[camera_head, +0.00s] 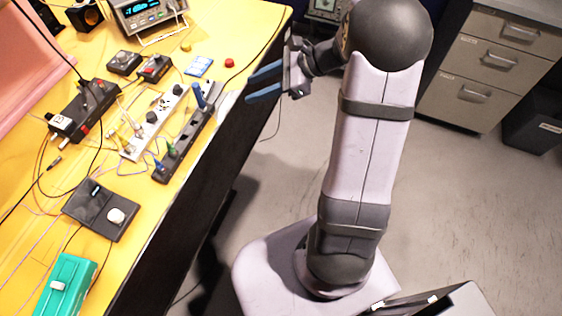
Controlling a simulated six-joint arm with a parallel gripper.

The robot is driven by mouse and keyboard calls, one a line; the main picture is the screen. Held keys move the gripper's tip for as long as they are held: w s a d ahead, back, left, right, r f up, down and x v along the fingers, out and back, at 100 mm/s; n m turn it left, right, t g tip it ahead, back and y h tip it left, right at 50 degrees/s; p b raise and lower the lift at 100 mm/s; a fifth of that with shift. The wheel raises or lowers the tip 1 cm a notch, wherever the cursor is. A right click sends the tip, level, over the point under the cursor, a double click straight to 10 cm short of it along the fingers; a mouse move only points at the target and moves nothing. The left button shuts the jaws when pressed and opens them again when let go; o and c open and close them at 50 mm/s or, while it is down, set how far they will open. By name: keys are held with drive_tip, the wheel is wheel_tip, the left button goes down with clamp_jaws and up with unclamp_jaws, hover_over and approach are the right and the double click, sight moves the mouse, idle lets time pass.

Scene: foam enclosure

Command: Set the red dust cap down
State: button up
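The red dust cap (229,62) is a small red piece on the yellow tabletop (225,30), near the table's right edge. My gripper (255,84) is to the right of and below the cap in the picture, around the table edge. Its two blue fingers point left and are spread apart with nothing between them. The gripper is apart from the cap in the picture; its height above the table is hard to judge.
A small yellow piece (186,47) and a blue-and-white card (199,66) lie left of the cap. A power strip (184,143), a white board (152,122) and black boxes crowd the table. A black cable passes near the cap. Drawers (487,62) stand right.

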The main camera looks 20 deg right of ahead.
drive_tip(key=s+a+f+n+g+h, duration=0.2)
drive_tip(key=s+a+n+g, duration=0.1)
drive_tip(key=s+n, duration=0.3)
drive_tip(key=s+a+f+n+g+h, duration=0.2)
drive_tip(key=s+a+f+n, duration=0.15)
drive_tip(key=s, duration=0.35)
drive_tip(key=s+d+n+h, duration=0.1)
drive_tip(key=s+n+h, duration=0.1)
drive_tip(key=s+n, duration=0.2)
drive_tip(key=s+d+f+n+h, duration=0.1)
drive_tip(key=s+d+n+h, duration=0.1)
drive_tip(key=s+n, duration=0.3)
drive_tip(key=n+h, duration=0.1)
drive_tip(key=n, duration=0.2)
drive_tip(key=shift+s+d+f+n+g, duration=0.25)
drive_tip(key=shift+n+g, duration=0.1)
drive_tip(key=shift+g, duration=0.05)
wheel_tip(320, 180, up, 5)
drive_tip(key=p, duration=0.5)
